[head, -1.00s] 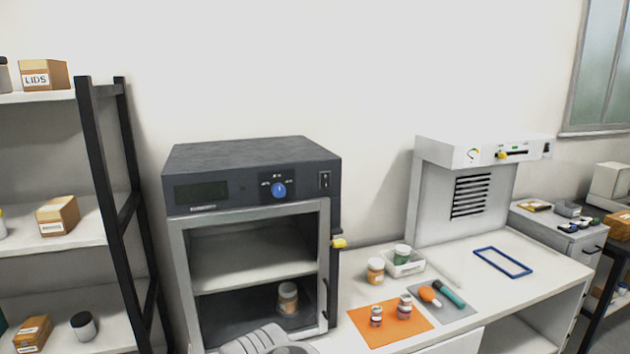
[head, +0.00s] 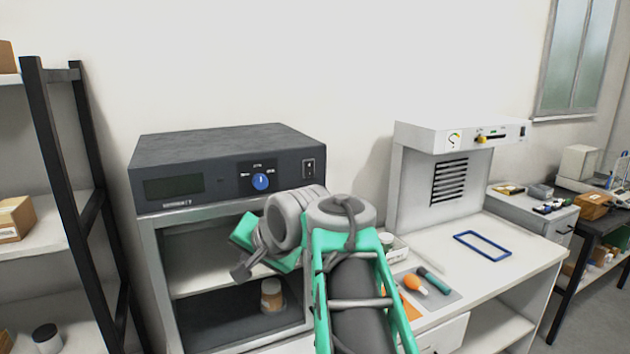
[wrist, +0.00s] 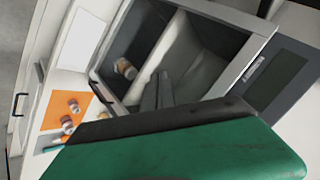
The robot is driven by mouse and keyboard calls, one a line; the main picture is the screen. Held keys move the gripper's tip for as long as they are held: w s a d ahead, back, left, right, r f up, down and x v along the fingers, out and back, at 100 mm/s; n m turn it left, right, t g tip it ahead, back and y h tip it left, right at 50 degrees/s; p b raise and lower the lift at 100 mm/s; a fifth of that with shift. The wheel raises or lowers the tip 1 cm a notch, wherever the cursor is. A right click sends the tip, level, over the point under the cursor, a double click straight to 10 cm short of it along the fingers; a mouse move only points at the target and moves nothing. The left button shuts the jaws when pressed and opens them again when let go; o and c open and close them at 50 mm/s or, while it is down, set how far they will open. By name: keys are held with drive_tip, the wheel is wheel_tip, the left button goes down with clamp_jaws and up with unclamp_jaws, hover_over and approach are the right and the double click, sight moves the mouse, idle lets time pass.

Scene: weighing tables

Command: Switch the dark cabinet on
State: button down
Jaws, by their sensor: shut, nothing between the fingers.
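The dark cabinet (head: 225,147) stands at the left of the bench with its front towards me. Its upper panel has a dark display (head: 172,188), a blue knob (head: 261,181) and a black rocker switch (head: 308,167) at the right end. The display looks blank; the switch's position is too small to tell. In the wrist view the cabinet shows tilted, with its display (wrist: 270,82). My gripper (head: 240,271) is shut and empty in front of the cabinet's opening, below the panel and left of the switch. The fingers also show in the wrist view (wrist: 157,92).
A jar (head: 271,295) stands inside the cabinet. To the right, an orange mat (wrist: 68,105) bears small jars, beside a grey mat (head: 440,296) with an orange bulb and a teal tool. A white hood (head: 420,180) stands behind. A shelf rack (head: 60,180) is at the left.

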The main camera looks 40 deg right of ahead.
sight(310, 176)
drive_tip(key=s+d+r+m+t+h, duration=0.1)
drive_tip(key=s+d+r+m, duration=0.1)
drive_tip(key=d+r, duration=0.3)
drive_tip(key=s+d+r+m+t+h+b, duration=0.1)
drive_tip(key=s+d+r+m, duration=0.2)
drive_tip(key=d+r+m, duration=0.1)
drive_tip(key=s+d+r+m+t+h, duration=0.1)
drive_tip(key=s+d+r+m, duration=0.2)
drive_tip(key=d+r, duration=0.3)
drive_tip(key=d+m, duration=0.1)
drive_tip(key=d, duration=0.1)
drive_tip(key=shift+d+r, duration=0.15)
drive_tip(key=shift+d, duration=0.2)
drive_tip(key=x, duration=0.9)
drive_tip(key=r+x, duration=0.1)
drive_tip(key=x, duration=0.4)
drive_tip(key=shift+w+d+r+p, duration=0.1)
drive_tip(key=shift+w+p, duration=0.1)
drive_tip(key=shift+p, duration=0.15)
drive_tip(key=shift+w, duration=0.15)
drive_tip(key=shift+p, duration=0.3)
